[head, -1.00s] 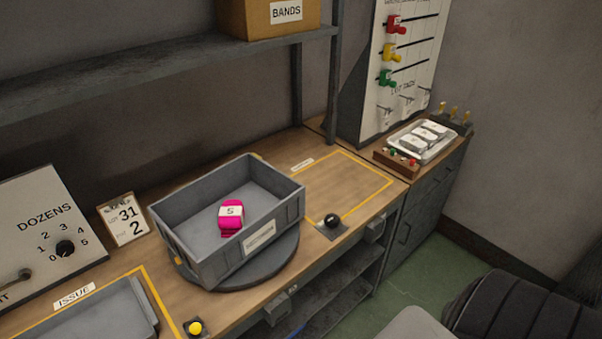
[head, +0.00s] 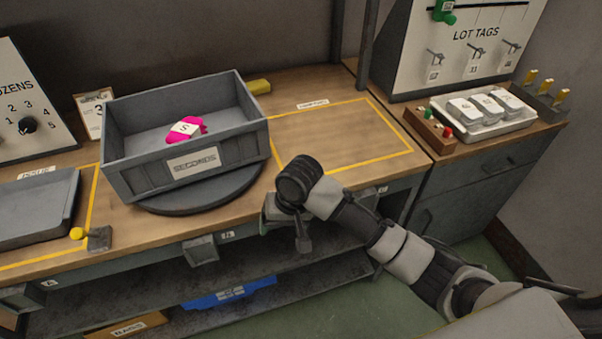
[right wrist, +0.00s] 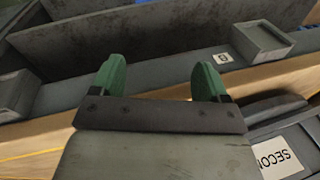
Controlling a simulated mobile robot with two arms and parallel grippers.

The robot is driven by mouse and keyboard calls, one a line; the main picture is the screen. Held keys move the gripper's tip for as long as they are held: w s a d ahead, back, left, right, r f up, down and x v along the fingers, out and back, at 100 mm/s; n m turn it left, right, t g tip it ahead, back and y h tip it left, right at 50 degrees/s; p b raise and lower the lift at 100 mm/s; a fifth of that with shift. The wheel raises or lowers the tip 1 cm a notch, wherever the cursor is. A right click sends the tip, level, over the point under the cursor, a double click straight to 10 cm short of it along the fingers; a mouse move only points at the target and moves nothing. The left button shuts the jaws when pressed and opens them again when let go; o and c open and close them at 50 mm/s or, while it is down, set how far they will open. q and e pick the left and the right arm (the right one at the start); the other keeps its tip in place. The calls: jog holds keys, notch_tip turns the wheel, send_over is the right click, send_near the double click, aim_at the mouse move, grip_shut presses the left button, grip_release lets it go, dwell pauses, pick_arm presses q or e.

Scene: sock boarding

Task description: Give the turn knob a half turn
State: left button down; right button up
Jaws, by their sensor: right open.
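Which part is the turn knob I cannot tell for certain. A yellow ball knob on a dark plate (head: 77,233) sits at the bench's front edge, left of the round turntable (head: 205,200). A black dial (head: 27,126) is on the DOZENS panel. The black ball knob on the bench edge right of the turntable is hidden behind my right arm in the head view. My right gripper (head: 290,225) is by the bench's front edge, right of the turntable. In the right wrist view its green fingertips (right wrist: 160,82) are apart and empty. My left gripper is out of view.
A grey SECONDS crate (head: 135,182) with a pink bundle (head: 186,129) stands on the turntable. A grey tray (head: 40,215) lies at left. The yellow-outlined bench area (head: 340,135) is clear. Small boxes (head: 201,250) jut from the bench front.

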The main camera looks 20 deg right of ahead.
jog(key=w+r+m, duration=0.1)
jog(key=w+r, duration=0.1)
jog(key=w+d+r+h, duration=0.1)
jog(key=w+r, duration=0.1)
jog(key=w+d+r+m, duration=0.1)
jog(key=w+r, duration=0.1)
jog(key=shift+d+m, duration=0.2)
jog(key=shift+m, duration=0.1)
jog(key=w+d+r+m+g+h, duration=0.15)
jog(key=w+d+r+m, duration=0.3)
jog(key=r, duration=0.45)
jog(key=shift+t, duration=0.25)
jog(key=f, duration=0.6)
jog(key=f+b, duration=0.1)
jog(key=f, duration=0.1)
jog(key=shift+w+d+f, duration=0.3)
jog(key=shift+d+f, duration=0.1)
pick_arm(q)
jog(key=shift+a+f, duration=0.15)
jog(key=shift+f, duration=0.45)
pick_arm(e)
jog(key=shift+f, duration=0.75)
jog(key=shift+c, duration=0.3)
